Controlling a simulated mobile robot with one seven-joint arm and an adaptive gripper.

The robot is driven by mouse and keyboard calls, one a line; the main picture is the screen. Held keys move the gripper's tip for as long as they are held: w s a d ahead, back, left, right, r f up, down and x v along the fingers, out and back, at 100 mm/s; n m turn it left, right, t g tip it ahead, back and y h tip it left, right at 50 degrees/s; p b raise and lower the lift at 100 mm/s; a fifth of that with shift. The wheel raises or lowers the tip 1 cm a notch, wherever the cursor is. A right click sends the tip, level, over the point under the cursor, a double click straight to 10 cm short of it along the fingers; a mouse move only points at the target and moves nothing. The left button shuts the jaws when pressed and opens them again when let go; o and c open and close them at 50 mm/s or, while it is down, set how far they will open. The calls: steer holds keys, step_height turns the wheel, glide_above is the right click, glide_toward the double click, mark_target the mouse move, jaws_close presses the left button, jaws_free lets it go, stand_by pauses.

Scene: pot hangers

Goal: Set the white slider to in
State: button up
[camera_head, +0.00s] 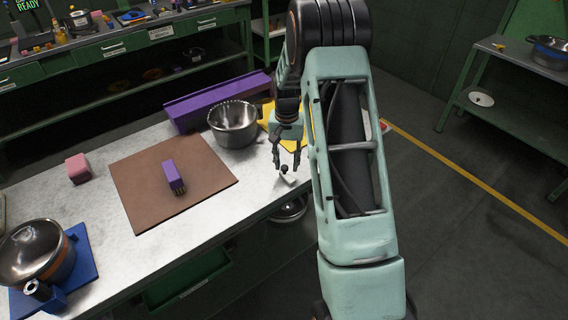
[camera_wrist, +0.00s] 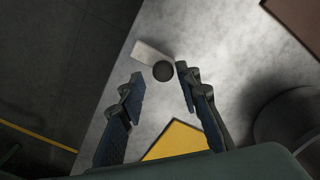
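The white slider (camera_head: 290,180) is a small pale block with a dark round knob (camera_head: 284,169) at one end, near the right edge of the metal table. In the wrist view the slider (camera_wrist: 148,53) lies just beyond my fingertips, and its knob (camera_wrist: 162,71) shows between them. My gripper (camera_head: 287,166) points down over the knob. In the wrist view the two fingers of my gripper (camera_wrist: 160,74) are apart, one on each side of the knob. I cannot tell whether either finger touches it. Part of the slider is hidden by the fingers in the head view.
A metal bowl (camera_head: 233,124), a yellow piece (camera_head: 266,114) and a long purple box (camera_head: 212,101) are beside my arm. A brown board (camera_head: 138,178) bears a purple block (camera_head: 173,176). A pink block (camera_head: 78,168) and a metal pot (camera_head: 38,250) stand at left.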

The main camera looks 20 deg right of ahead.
mark_target(286, 166)
steer(key=shift+o, duration=0.2)
steer(key=shift+a, duration=0.15)
steer(key=shift+r, duration=0.1)
step_height(286, 166, up, 12)
steer(key=shift+s, duration=0.1)
stand_by(0.5)
